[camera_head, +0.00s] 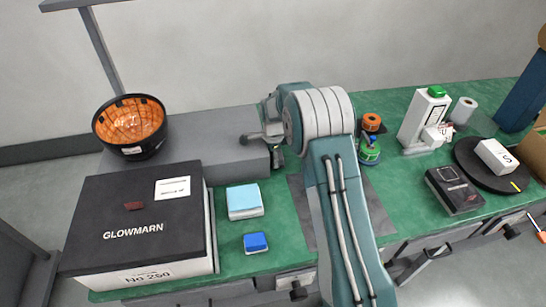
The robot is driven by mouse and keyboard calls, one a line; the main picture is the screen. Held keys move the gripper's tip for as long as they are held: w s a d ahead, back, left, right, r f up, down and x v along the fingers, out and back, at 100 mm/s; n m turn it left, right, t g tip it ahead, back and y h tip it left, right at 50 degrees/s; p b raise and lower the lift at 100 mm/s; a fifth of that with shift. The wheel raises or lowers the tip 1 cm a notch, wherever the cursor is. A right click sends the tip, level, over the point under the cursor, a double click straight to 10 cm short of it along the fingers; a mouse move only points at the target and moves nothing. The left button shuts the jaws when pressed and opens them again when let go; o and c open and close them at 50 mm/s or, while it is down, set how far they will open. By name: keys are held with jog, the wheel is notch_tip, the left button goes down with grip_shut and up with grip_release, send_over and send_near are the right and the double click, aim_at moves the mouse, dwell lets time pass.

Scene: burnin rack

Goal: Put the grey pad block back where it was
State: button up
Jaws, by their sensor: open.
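My gripper (256,138) is small and partly hidden behind my own arm, in the middle of the view. It is open and reaches to the left, by the right end of the long grey raised platform (205,123). No thing shows clearly between its fingers. I cannot pick out a grey pad block with certainty. A light blue pad (245,201) lies on the green bench top, in front of the platform. A smaller blue block (255,242) lies nearer the front edge. My arm covers part of the dark grey mat (302,207).
A large black-lidded GLOWMARN box (130,228) stands at the left. An orange-lined black bowl (130,122) sits on the platform.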

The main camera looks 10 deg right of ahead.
jog(key=s+r+n+t, duration=0.1)
jog(key=s+r+n, duration=0.15)
jog(key=r, duration=0.85)
jog(key=s+r+n, duration=0.1)
jog(key=s+r, duration=0.3)
jog(key=r, duration=0.6)
jog(key=s+r+n+t, duration=0.2)
jog(key=s+r+n, duration=0.4)
jog(key=s, duration=0.4)
jog(key=s+d+n+t, duration=0.1)
jog(key=s+n, duration=0.7)
jog(key=s, duration=1.2)
jog(key=shift+r+t, duration=0.2)
jog(key=shift+t, duration=0.6)
jog(key=shift+n, duration=0.25)
